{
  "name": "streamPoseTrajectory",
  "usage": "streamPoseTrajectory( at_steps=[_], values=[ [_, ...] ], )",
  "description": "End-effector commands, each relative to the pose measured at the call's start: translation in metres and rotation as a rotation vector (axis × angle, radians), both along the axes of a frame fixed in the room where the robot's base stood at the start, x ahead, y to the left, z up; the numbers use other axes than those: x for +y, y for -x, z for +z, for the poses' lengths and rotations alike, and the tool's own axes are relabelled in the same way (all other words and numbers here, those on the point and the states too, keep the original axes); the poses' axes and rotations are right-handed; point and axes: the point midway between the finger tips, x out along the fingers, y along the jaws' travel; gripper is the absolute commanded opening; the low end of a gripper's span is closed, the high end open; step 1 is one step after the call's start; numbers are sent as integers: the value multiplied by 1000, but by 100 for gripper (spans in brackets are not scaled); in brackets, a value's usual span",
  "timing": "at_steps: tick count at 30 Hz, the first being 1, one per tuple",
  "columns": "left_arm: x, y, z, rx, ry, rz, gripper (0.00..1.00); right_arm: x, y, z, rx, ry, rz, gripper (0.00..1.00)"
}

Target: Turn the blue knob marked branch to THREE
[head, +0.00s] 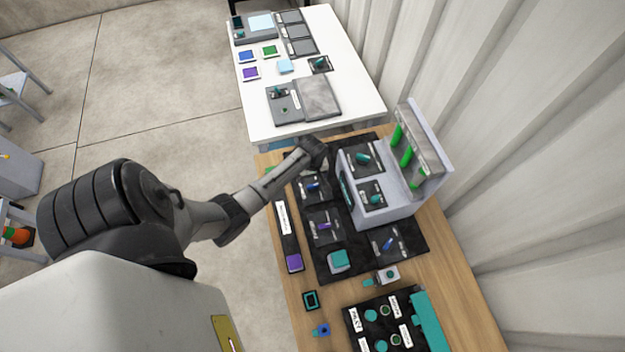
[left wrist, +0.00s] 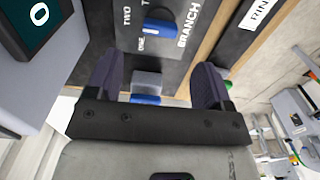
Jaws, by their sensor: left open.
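The blue knob (left wrist: 160,30) marked BRANCH sits on a dark plate at the top of the left wrist view. The labels TWO and ONE show beside it; no THREE label is readable. In the head view a small blue knob (head: 313,185) on the black panel, just below my gripper, appears to be the same one. My left gripper (left wrist: 157,78) is open, its two dark fingers apart, with the knob beyond the fingertips and not between them. It also shows in the head view (head: 314,152), over the panel's far left part. My right gripper is not in view.
A grey box (head: 385,208) with teal knobs and green pieces stands right of the knob; its dark screen (left wrist: 38,14) is close on the left. A grey block with a blue part (left wrist: 147,98) shows between my fingers. A white table (head: 345,75) stands beyond.

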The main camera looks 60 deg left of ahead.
Motion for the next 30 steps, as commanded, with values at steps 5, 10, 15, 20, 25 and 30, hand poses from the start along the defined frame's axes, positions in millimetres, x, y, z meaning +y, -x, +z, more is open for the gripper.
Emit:
streamPoseTrajectory(
  at_steps=[5, 10, 15, 20, 25, 30],
  values=[
    [0, 0, -34, 2, 1, 0, 74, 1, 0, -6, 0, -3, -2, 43],
    [0, 0, -56, 1, 0, -1, 74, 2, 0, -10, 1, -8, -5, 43],
    [0, 0, -69, 1, 0, -2, 74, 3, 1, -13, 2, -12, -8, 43],
    [0, 0, -74, 0, -1, -2, 74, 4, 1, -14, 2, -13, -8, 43],
    [0, 0, -75, 0, -1, -3, 74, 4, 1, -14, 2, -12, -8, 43],
    [0, 0, -75, 0, -1, -2, 70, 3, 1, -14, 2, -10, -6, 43]
  ],
)
